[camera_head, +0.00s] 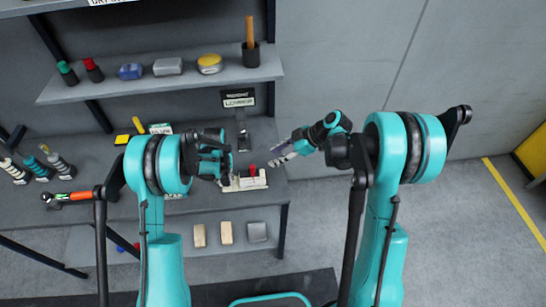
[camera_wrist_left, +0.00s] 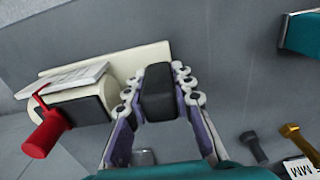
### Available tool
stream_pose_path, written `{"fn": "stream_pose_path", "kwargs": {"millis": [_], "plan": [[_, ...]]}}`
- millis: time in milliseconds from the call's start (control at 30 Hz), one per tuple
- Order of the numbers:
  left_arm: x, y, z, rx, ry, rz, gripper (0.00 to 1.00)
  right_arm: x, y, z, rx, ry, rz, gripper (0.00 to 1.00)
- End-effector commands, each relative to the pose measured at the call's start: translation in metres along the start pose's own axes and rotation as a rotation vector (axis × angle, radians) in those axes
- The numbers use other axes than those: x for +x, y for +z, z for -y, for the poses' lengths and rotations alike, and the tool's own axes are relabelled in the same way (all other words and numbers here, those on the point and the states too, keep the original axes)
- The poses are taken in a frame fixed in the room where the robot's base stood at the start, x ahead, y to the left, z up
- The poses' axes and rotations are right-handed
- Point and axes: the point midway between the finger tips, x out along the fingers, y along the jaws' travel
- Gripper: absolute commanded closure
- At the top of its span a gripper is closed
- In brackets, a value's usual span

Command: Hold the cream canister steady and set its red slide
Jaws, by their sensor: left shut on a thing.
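The cream canister (camera_head: 246,184) lies on the dark workbench in the head view, its red slide (camera_head: 252,170) standing up from it. In the left wrist view the cream body (camera_wrist_left: 145,58) has a white label plate and dark blocks, and the red slide (camera_wrist_left: 45,135) sticks out at the left. My left gripper (camera_wrist_left: 157,95) is shut on a dark block at the canister; in the head view the left arm partly hides the canister. My right gripper (camera_head: 275,162) is just right of the canister, apart from the red slide. Its finger gap is too small to judge.
Blocks (camera_head: 226,233) sit below.

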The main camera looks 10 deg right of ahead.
Motion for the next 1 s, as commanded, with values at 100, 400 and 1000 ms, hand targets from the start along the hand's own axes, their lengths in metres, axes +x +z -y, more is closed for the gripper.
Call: {"fn": "stream_pose_path", "kwargs": {"millis": [100,400,1000], "plan": [[0.001,0.0,-0.001,0.001,0.001,0.0,1.0,0.0,0.0,0.0,0.0,0.0,0.0,0.61],[0.001,0.0,-0.001,0.001,0.001,0.0,0.52,0.001,0.0,0.0,0.0,0.0,0.0,0.61],[-0.061,0.0,-0.001,0.001,0.001,0.0,0.52,0.001,0.0,0.0,0.0,0.0,0.0,0.61]]}}
